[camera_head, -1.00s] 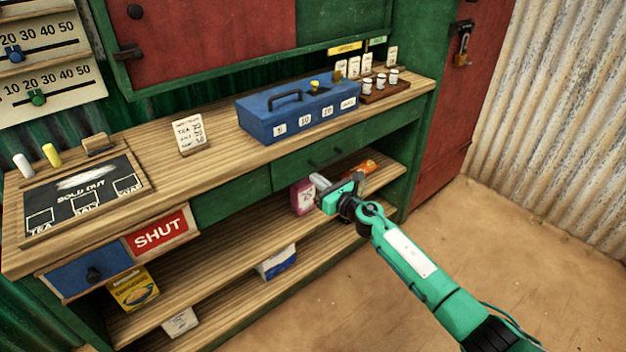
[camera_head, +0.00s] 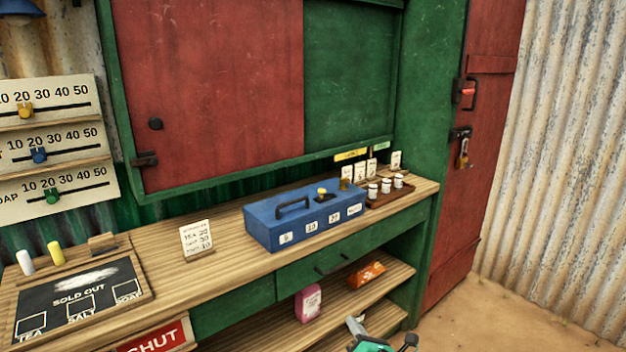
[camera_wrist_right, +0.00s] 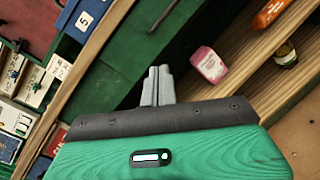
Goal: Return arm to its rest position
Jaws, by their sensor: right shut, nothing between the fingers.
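My right gripper (camera_head: 356,326) shows at the bottom edge of the head view, in front of the lower shelf. Its two grey fingers are together in the right wrist view (camera_wrist_right: 157,86), with nothing between them. The teal wrist body (camera_wrist_right: 165,155) fills the bottom of that view. The pink packet (camera_head: 308,302) stands on the shelf, apart from the gripper; it also shows in the right wrist view (camera_wrist_right: 208,64). Most of my right arm is below the head view. My left gripper is not in view.
The wooden counter (camera_head: 220,267) holds a blue cash box (camera_head: 270,228), a price card (camera_head: 196,238) and a chalkboard (camera_head: 110,310). An orange packet (camera_head: 366,275) lies on the shelf. A red door (camera_head: 470,200) stands at right, with bare ground (camera_head: 500,320) before it.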

